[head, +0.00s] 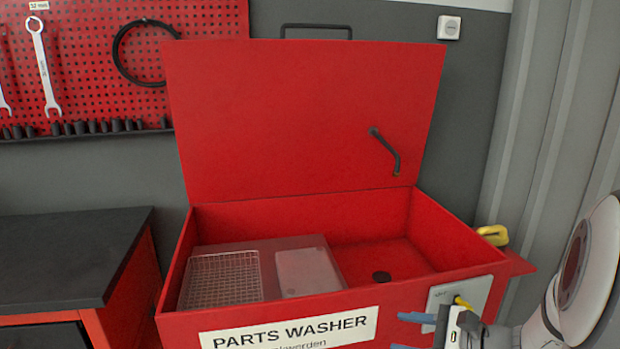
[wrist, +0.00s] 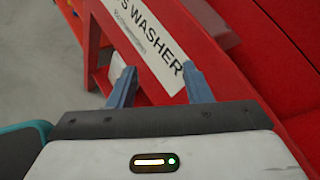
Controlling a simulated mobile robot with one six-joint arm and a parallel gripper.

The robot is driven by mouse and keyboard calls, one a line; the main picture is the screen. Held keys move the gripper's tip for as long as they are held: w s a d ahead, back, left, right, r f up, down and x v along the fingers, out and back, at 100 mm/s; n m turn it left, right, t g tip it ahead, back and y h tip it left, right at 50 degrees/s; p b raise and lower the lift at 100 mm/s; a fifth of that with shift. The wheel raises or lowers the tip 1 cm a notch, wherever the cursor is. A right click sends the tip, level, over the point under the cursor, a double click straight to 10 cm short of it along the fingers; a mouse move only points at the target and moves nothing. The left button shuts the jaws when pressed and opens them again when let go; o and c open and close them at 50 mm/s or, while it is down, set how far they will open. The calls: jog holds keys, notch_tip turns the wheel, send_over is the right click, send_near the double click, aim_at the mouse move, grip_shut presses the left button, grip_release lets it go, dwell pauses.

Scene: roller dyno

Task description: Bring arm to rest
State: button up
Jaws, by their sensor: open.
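My gripper (head: 409,332) is at the lower right of the head view, in front of the red parts washer (head: 365,330). Its two blue fingers are apart with nothing between them. In the wrist view my gripper (wrist: 159,68) points toward the washer's labelled front (wrist: 185,115). I cannot tell whether the fingers touch it. My arm comes in from the right edge of the head view, and most of it is out of the picture.
The washer's lid (head: 300,120) stands open. Inside are a wire basket (head: 225,279), a pale flat tray (head: 308,271) and a dark round drain (head: 381,277). A yellow item (head: 493,234) sits at the right side. A dark-topped bench (head: 70,255) stands left.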

jog(key=s+a+r+n+g+h+p, duration=0.3)
jog(key=s+a+r+n+g+p, duration=0.2)
jog(key=s+a+n+g, duration=0.4)
jog(key=s+d+r+n+t+h+p, duration=0.2)
jog(key=d+r+n+t+h+p, duration=0.1)
jog(key=r+n+h, duration=0.4)
jog(key=d+n+p, duration=0.1)
jog(key=n+p, duration=0.1)
jog(key=n, duration=0.1)
jog(key=shift+s+d+r+h, duration=0.3)
jog(key=shift+s+d+h, duration=0.1)
jog(key=shift+c, duration=0.6)
